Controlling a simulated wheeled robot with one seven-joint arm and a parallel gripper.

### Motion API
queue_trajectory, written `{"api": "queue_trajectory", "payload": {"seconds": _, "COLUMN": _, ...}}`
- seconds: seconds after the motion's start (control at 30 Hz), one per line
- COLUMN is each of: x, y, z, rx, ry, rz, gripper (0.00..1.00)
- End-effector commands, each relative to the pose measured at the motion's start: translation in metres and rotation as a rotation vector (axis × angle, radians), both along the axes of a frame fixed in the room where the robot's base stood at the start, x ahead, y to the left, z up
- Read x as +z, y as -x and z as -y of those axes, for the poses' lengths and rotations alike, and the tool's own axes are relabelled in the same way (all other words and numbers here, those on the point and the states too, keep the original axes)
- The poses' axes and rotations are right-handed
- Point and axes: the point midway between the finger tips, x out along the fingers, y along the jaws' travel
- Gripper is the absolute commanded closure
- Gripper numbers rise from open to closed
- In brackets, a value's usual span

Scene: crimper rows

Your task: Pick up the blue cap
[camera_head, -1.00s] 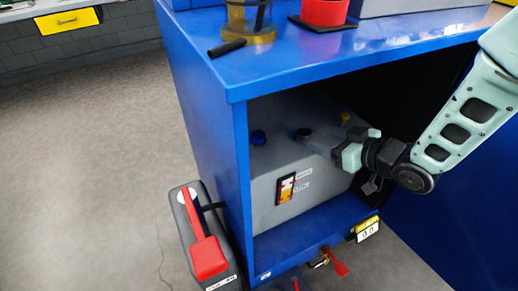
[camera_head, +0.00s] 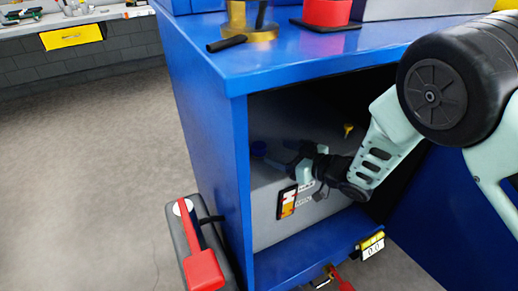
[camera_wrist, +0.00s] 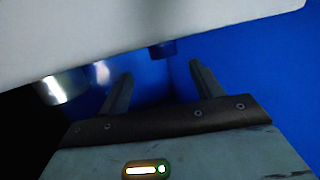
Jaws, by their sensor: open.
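The blue cap (camera_head: 258,149) sits on top of the grey tank (camera_head: 268,208) inside the blue cabinet, near the tank's left end. It is in shadow in the head view. My gripper (camera_head: 283,156) is open and empty inside the cabinet, just right of the cap. In the wrist view the blue cap (camera_wrist: 163,49) shows dark against the tank's pale face, ahead of and between my two open fingers (camera_wrist: 161,74). The fingers appear apart from the cap.
A shiny metal fitting (camera_wrist: 64,86) stands left of the cap in the wrist view. The cabinet's top panel (camera_head: 300,70) is above my arm and its left wall (camera_head: 205,130) is close by. A yellow part (camera_head: 348,130) is farther right on the tank.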

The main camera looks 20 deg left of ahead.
Motion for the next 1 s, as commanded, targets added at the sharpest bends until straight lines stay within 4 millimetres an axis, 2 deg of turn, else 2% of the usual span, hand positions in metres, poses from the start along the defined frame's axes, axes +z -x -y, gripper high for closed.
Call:
{"api": "queue_trajectory", "payload": {"seconds": 0.17, "x": -0.002, "y": -0.002, "z": -0.011, "rx": 0.001, "ry": -0.001, "rz": 0.0, "gripper": 0.35}}
{"api": "queue_trajectory", "payload": {"seconds": 0.5, "x": -0.011, "y": -0.011, "z": -0.053, "rx": 0.0, "ry": 0.001, "rz": 0.002, "gripper": 0.35}}
{"api": "queue_trajectory", "payload": {"seconds": 0.77, "x": -0.01, "y": -0.013, "z": -0.057, "rx": -0.001, "ry": -0.001, "rz": 0.0, "gripper": 0.35}}
{"api": "queue_trajectory", "payload": {"seconds": 0.8, "x": -0.01, "y": -0.013, "z": -0.057, "rx": -0.001, "ry": -0.001, "rz": 0.0, "gripper": 0.38}}
{"api": "queue_trajectory", "payload": {"seconds": 0.97, "x": -0.01, "y": -0.013, "z": -0.057, "rx": -0.001, "ry": -0.001, "rz": 0.0, "gripper": 0.82}}
{"api": "queue_trajectory", "payload": {"seconds": 1.0, "x": -0.01, "y": -0.013, "z": -0.057, "rx": -0.001, "ry": -0.001, "rz": 0.0, "gripper": 0.82}}
